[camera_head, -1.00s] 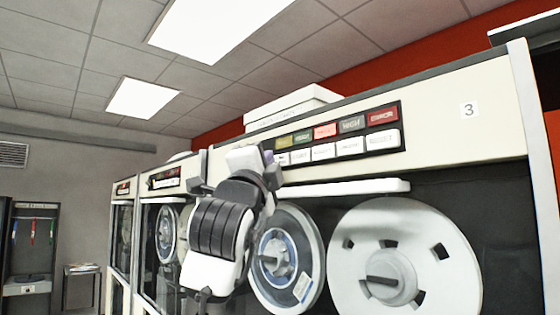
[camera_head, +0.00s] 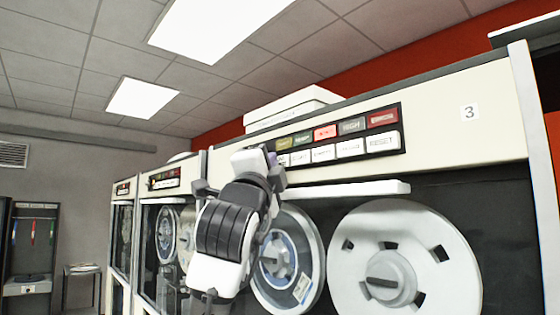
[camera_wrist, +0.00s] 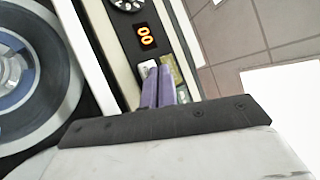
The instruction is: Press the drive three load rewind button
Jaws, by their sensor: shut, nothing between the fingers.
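The drive marked 3 (camera_head: 469,112) has a dark button panel (camera_head: 404,105) with a row of coloured lamps over a row of white buttons. The leftmost white button (camera_head: 284,159) is partly hidden behind my gripper (camera_head: 273,160); its label is not readable, so I cannot confirm it is load rewind. In the wrist view my gripper (camera_wrist: 165,88) has its purple fingers shut and empty. Their tips lie over the lower part of a white button (camera_wrist: 150,67), next to a yellow lamp (camera_wrist: 170,69). I cannot tell whether they touch the button.
A white ledge (camera_head: 345,188) juts out below the panel, above two tape reels, one blue (camera_head: 302,250) and one white (camera_head: 345,240). In the wrist view an orange digit display (camera_wrist: 146,36) sits farther along the panel. More drives (camera_head: 165,180) stand to the left.

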